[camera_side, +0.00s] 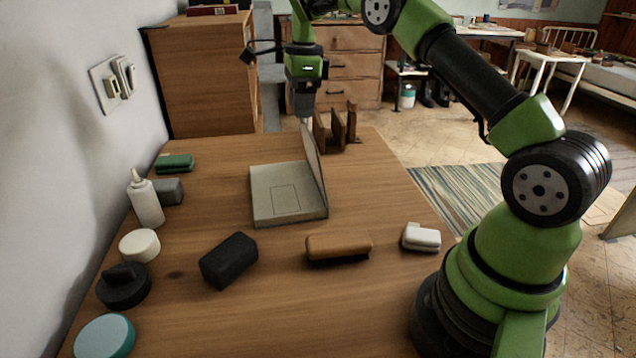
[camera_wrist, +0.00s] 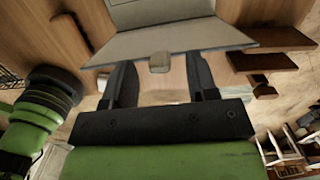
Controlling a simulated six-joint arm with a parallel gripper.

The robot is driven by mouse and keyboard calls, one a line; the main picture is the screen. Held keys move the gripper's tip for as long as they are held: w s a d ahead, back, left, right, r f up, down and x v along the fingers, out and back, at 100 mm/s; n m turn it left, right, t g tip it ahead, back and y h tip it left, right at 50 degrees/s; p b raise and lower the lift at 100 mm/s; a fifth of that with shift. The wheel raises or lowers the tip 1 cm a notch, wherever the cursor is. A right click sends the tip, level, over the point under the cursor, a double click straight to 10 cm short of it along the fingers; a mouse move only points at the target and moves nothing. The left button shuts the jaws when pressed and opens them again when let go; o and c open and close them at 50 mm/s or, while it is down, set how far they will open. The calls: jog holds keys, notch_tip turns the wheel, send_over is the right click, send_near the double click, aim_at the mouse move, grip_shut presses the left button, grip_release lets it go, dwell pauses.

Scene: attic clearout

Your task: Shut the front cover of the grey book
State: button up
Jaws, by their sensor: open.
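The grey book (camera_side: 280,198) lies on the wooden table with its front cover (camera_side: 314,165) standing up, nearly upright, along the right side. The cover also shows in the wrist view (camera_wrist: 170,42), with a small pale tab (camera_wrist: 159,62) at its edge. My gripper (camera_side: 305,118) points down at the top of the raised cover. In the wrist view my gripper (camera_wrist: 160,80) is open, and the tab lies between its two dark fingers. I cannot tell whether the fingers touch the cover.
A brown wooden rack (camera_side: 336,128) stands close behind the cover on the right. A brown brush (camera_side: 338,246), a black block (camera_side: 229,261) and a white object (camera_side: 421,237) lie in front. A white bottle (camera_side: 146,200) and other small items line the left wall.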

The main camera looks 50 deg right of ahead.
jog(key=shift+s+d+r, duration=0.1)
jog(key=shift+r, duration=2.15)
jog(key=shift+c, duration=0.6)
jog(key=shift+s+d+f, duration=0.15)
jog(key=shift+s+f, duration=0.05)
jog(key=s+d+t+y, duration=0.4)
jog(key=d+t+y, duration=0.15)
jog(key=y, duration=0.25)
jog(key=shift+t, duration=0.45)
jog(key=shift+x, duration=4.75)
jog(key=shift+s+f, duration=0.1)
